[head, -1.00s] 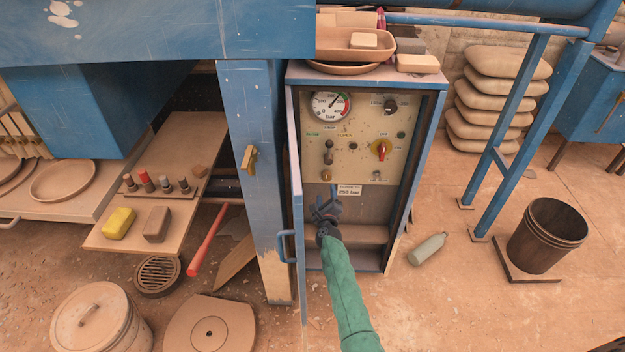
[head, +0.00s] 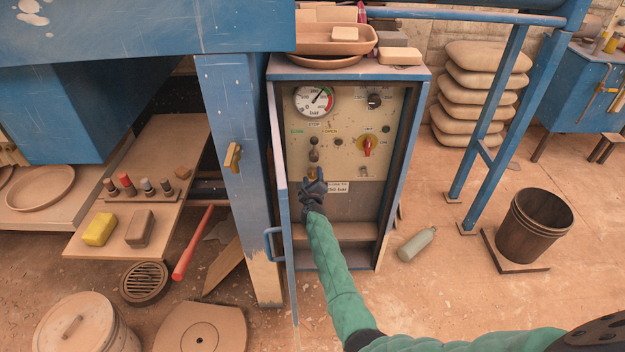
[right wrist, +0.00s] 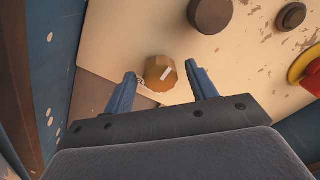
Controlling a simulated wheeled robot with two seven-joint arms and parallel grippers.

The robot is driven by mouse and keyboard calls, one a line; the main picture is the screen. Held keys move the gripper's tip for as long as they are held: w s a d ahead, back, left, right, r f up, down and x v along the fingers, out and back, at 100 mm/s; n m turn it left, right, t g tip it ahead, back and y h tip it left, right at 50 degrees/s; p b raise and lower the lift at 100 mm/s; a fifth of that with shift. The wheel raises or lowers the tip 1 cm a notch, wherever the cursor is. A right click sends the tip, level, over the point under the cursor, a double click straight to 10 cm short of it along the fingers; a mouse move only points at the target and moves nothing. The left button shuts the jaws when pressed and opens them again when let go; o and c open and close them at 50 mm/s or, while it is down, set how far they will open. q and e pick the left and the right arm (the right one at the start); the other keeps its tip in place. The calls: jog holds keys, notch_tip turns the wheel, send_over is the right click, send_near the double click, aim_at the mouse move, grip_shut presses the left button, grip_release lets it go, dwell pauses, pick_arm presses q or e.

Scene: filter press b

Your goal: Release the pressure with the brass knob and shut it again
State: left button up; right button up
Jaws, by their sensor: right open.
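The brass knob (right wrist: 161,73) shows in the right wrist view as a faceted round knob with a pale mark, on the cream control panel (right wrist: 120,40). My right gripper (right wrist: 165,84) is open, with one blue finger on each side of the knob; I cannot tell whether either finger touches it. In the head view my right gripper (head: 313,184) is at the lower left of the panel and the knob (head: 312,171) is partly hidden just above it. The pressure gauge (head: 314,101) is at the panel's top left, its needle pointing up and right. My left gripper is not in view.
The blue cabinet's open door (head: 278,200) stands close left of my right arm. A red knob (head: 367,146) and a black selector (head: 374,101) sit further right on the panel. Dark knobs are just above the brass one. A bottle (head: 417,244) lies on the floor at right.

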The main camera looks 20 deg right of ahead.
jog(key=shift+w, duration=0.1)
jog(key=c, duration=1)
